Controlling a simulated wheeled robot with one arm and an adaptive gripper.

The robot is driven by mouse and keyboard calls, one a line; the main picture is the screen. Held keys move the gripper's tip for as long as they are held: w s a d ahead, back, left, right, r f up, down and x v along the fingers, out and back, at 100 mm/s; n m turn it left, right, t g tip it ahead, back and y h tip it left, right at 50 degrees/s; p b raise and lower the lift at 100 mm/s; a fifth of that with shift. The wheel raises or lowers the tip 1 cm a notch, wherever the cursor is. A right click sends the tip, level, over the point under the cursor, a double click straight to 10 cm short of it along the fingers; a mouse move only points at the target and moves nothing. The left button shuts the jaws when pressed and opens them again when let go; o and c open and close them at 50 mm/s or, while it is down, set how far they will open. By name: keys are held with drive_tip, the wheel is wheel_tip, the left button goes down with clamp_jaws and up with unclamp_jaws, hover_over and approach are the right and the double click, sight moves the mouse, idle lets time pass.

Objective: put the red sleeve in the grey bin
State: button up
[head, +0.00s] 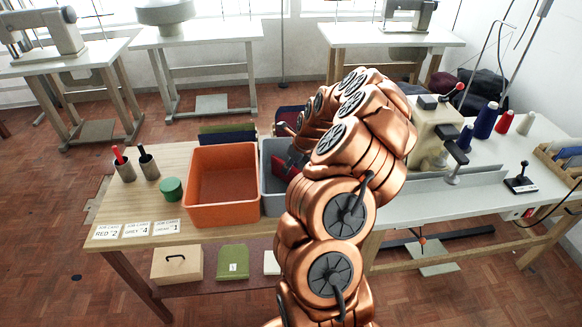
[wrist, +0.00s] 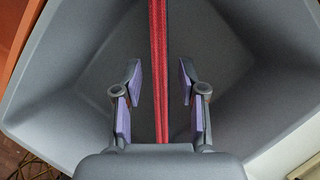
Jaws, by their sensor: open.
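The grey bin (head: 272,192) stands on the wooden table right of the orange bin, partly hidden by my arm. In the wrist view its sloping grey walls (wrist: 245,60) surround my gripper (wrist: 160,82). My gripper is open, with a lilac-padded finger on each side of the red sleeve (wrist: 158,35). The sleeve shows edge-on as a narrow red band between the fingers, with gaps to both pads. In the head view a dark red patch of it (head: 282,165) shows inside the grey bin. Whether the sleeve rests on the bin's floor cannot be told.
The orange bin (head: 222,190) stands directly left of the grey bin. A green round tin (head: 171,189), two dark cups with tools (head: 149,166) and job cards (head: 136,230) lie further left. A sewing machine (head: 436,130) and thread cones (head: 486,120) stand to the right.

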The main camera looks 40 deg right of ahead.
drive_tip(key=b+v, duration=0.3)
drive_tip(key=v, duration=0.8)
drive_tip(key=s+a+r+n+g+y, duration=0.15)
drive_tip(key=a+r+n, duration=0.25)
drive_tip(key=a+n, duration=0.7)
drive_tip(key=s+a+r+n+g, duration=0.1)
drive_tip(key=s+a+r+n, duration=0.35)
drive_tip(key=a, duration=1.15)
drive_tip(key=s+a+f+n+g+h, duration=0.1)
drive_tip(key=s+a+n, duration=0.4)
drive_tip(key=s+n, duration=0.5)
drive_tip(key=s+a+f+n+g+h, duration=0.1)
drive_tip(key=s+a+f+n+g, duration=0.1)
drive_tip(key=s+a+n, duration=0.3)
drive_tip(key=s+n+g, duration=0.1)
drive_tip(key=s+n, duration=0.3)
drive_tip(key=s, duration=0.2)
drive_tip(key=shift+s+a+n, duration=0.25)
drive_tip(key=shift+a+n, duration=0.1)
